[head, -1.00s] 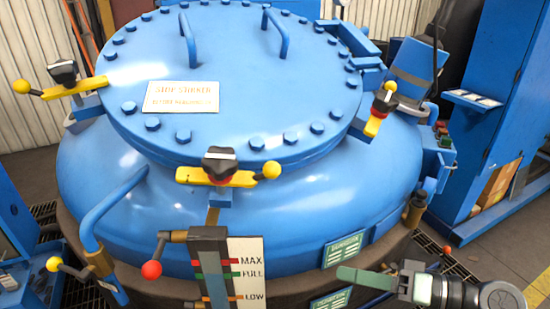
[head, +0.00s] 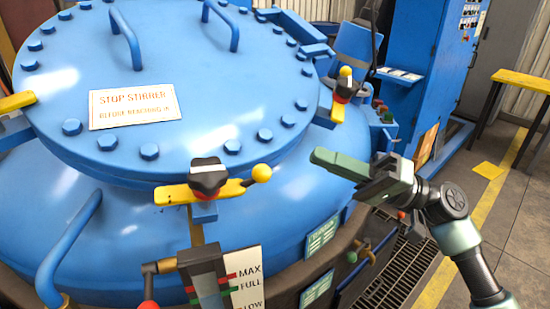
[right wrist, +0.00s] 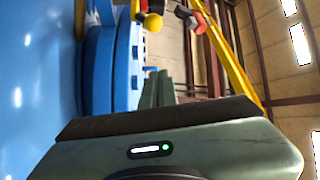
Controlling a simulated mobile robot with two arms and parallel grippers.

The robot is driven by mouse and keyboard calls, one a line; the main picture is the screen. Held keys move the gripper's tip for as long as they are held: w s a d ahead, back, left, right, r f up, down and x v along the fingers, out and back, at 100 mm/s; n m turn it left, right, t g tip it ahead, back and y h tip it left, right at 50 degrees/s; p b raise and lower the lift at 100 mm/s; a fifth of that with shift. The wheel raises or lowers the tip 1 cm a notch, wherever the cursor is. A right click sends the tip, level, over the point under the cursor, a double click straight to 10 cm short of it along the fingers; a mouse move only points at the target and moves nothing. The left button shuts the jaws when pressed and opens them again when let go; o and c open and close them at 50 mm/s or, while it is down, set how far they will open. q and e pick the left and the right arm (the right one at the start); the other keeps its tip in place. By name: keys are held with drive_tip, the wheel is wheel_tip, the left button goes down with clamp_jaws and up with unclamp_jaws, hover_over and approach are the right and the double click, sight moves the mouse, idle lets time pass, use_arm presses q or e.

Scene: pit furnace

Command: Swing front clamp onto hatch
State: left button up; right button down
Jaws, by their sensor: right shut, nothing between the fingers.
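The front clamp (head: 208,185) is a yellow bar with a black knob and a yellow ball at its right end. It lies sideways at the front rim of the round blue hatch (head: 240,85), on a blue bracket. My right gripper (head: 338,164) is shut and empty, to the right of the clamp and apart from it, with its green fingers pointing left. My left gripper is not in view.
A right clamp (head: 341,98) stands at the hatch's right rim, and a left clamp (head: 17,102) is cut off at the left. A level gauge (head: 207,280) and a blue pipe (head: 68,245) stand at the front.

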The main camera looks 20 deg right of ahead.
drive_tip(key=p+x, duration=0.5)
drive_tip(key=x, duration=0.4)
drive_tip(key=s+f, duration=0.1)
drive_tip(key=s+a+f+p, duration=0.1)
drive_tip(key=s, duration=0.1)
drive_tip(key=shift+s+a, duration=0.1)
drive_tip(key=shift+a, duration=0.15)
drive_tip(key=shift+a, duration=0.1)
